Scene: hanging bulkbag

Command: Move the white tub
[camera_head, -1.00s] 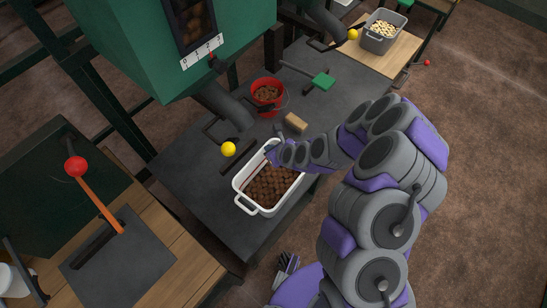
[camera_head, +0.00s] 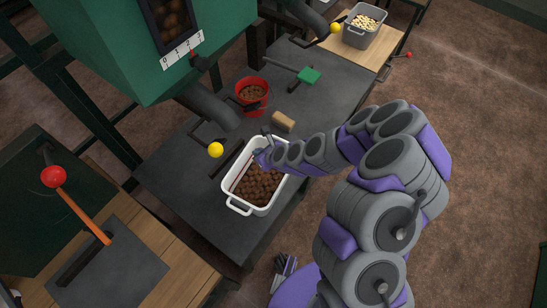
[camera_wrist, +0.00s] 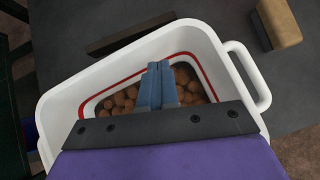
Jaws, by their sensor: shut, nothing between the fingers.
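The white tub (camera_head: 243,204) stands on the dark grey table and holds many round brown pieces. It has a handle at its near end, and a red line runs around its inside in the wrist view (camera_wrist: 72,98). My gripper (camera_head: 264,157) is over the far part of the tub. In the wrist view its blue fingers (camera_wrist: 156,86) are together with nothing between them, above the brown pieces. The wrist view shows a side handle (camera_wrist: 252,76) free of the fingers. I cannot tell how far the fingertips are above the contents.
A tan block (camera_head: 284,121) and a dark bar (camera_head: 226,158) lie near the tub.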

